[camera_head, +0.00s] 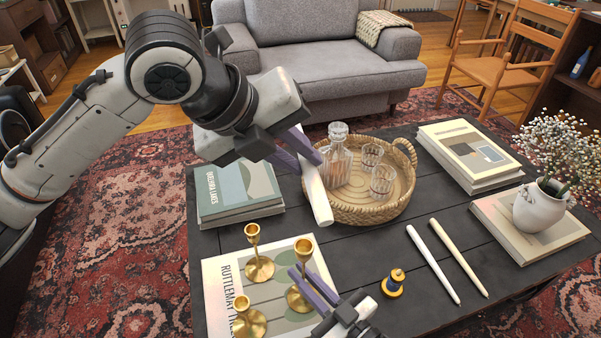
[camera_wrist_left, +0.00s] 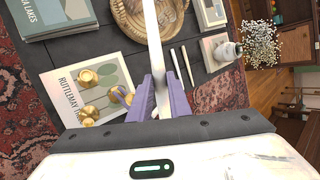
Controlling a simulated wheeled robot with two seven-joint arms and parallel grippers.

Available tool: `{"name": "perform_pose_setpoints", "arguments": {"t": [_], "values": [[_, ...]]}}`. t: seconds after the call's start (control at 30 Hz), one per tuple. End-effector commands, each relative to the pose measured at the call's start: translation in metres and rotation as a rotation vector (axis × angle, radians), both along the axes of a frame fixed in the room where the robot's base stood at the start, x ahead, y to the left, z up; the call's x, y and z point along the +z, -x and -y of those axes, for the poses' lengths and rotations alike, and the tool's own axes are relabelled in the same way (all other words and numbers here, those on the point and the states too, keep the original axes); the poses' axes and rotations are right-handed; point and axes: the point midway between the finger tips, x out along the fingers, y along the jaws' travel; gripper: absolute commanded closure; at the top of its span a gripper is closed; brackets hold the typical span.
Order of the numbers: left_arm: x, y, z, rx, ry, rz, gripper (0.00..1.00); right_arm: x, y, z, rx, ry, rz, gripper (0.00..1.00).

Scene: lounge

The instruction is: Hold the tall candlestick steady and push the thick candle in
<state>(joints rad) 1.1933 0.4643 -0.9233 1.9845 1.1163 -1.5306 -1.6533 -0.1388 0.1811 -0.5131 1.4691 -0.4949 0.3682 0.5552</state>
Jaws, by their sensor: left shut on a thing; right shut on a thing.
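The thick white candle (camera_head: 317,198) is held in my left gripper (camera_head: 303,150), which is shut on its upper part. It slants, and its lower end hangs above and right of the tall brass candlestick (camera_head: 303,252), apart from its cup in the picture. The candle also runs up the middle of the left wrist view (camera_wrist_left: 152,45), between the purple fingers (camera_wrist_left: 160,98). My right gripper (camera_head: 313,287) is shut on the tall candlestick's stem, low down. The candlestick stands upright on a large book. In the left wrist view the candlestick (camera_wrist_left: 119,92) is partly hidden.
Two shorter brass candlesticks (camera_head: 257,262) (camera_head: 247,322) stand on the book (camera_head: 222,272). A wicker tray (camera_head: 370,214) holds a decanter and glasses. Two slim candles (camera_head: 433,264) (camera_head: 459,257) and a small yellow-and-dark object (camera_head: 394,284) lie right. Books and a flower vase (camera_head: 539,207) stand farther right.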

Motion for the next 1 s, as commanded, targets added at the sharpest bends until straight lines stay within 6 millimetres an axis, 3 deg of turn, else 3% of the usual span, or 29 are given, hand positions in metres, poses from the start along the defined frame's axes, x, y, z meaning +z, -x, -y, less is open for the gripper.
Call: {"name": "perform_pose_setpoints", "arguments": {"t": [0.13, 0.3, 0.47, 0.6, 0.8, 1.0], "values": [[-0.016, -0.025, -0.012, -0.047, -0.076, 0.282, 1.0, 0.0, 0.0, 0.0, 0.0, 0.001, -0.001, 1.0], [-0.022, -0.029, -0.024, -0.158, -0.13, 0.636, 1.0, 0.0, 0.0, 0.0, -0.001, 0.001, -0.001, 1.0], [-0.018, -0.013, -0.027, -0.272, -0.129, 0.945, 1.0, 0.0, 0.0, 0.0, -0.001, 0.001, -0.001, 1.0], [-0.012, 0.015, -0.022, -0.352, -0.093, 1.139, 1.0, 0.0, 0.0, 0.0, 0.0, 0.001, -0.001, 1.0], [-0.006, 0.046, -0.013, -0.41, -0.046, 1.278, 1.0, 0.0, 0.0, 0.0, 0.0, 0.001, -0.001, 1.0], [-0.007, 0.055, -0.011, -0.425, -0.031, 1.312, 1.0, 0.0, 0.0, 0.0, 0.0, 0.001, -0.001, 1.0]]}}
